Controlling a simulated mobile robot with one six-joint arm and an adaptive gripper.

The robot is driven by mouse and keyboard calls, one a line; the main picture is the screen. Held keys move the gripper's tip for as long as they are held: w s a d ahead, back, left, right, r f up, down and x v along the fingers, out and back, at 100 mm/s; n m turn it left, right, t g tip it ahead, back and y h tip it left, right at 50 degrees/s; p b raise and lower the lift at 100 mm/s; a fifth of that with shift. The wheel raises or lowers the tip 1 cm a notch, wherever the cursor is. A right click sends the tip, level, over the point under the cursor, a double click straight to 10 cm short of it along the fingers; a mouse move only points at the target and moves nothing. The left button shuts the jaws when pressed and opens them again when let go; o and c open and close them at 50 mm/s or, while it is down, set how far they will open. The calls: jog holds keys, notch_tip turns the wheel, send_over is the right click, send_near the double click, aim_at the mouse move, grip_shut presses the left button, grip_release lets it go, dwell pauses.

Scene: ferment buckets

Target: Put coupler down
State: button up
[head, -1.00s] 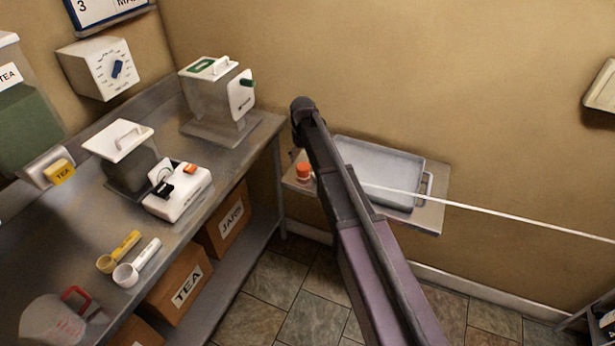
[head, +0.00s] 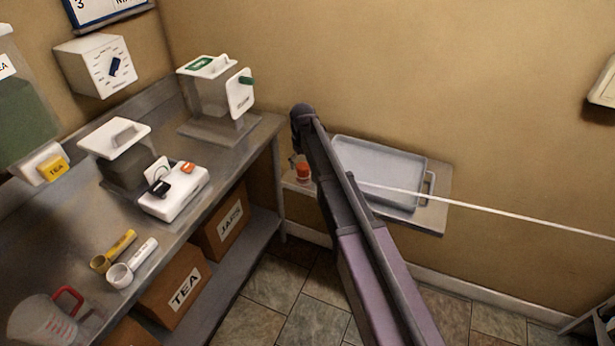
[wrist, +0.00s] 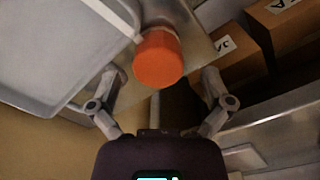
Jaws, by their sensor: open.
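The coupler looks like an orange round cap (head: 303,172) at the left end of the wall shelf (head: 432,218). In the wrist view the orange coupler (wrist: 158,58) is between the spread fingers of my gripper (wrist: 158,80), with a gap on both sides. My gripper is open. A white hose (wrist: 118,18) runs up to the coupler. In the head view, my arm hides most of the gripper and the near part of the hose (head: 500,211). I cannot tell exactly how the coupler touches the shelf.
A grey tray (head: 425,168) lies on the wall shelf, right of the coupler. A steel bench (head: 75,235) on the left bears dispensers, a white device (head: 174,193) and scoops. Boxes (head: 183,290) stand below it. Floor (head: 285,275) shows between bench and arm.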

jog(key=shift+f+b, duration=0.85)
jog(key=shift+f, duration=0.35)
jog(key=shift+c, duration=0.2)
jog(key=shift+s+r, duration=0.15)
jog(key=shift+s, duration=0.05)
jog(key=c, duration=1.2)
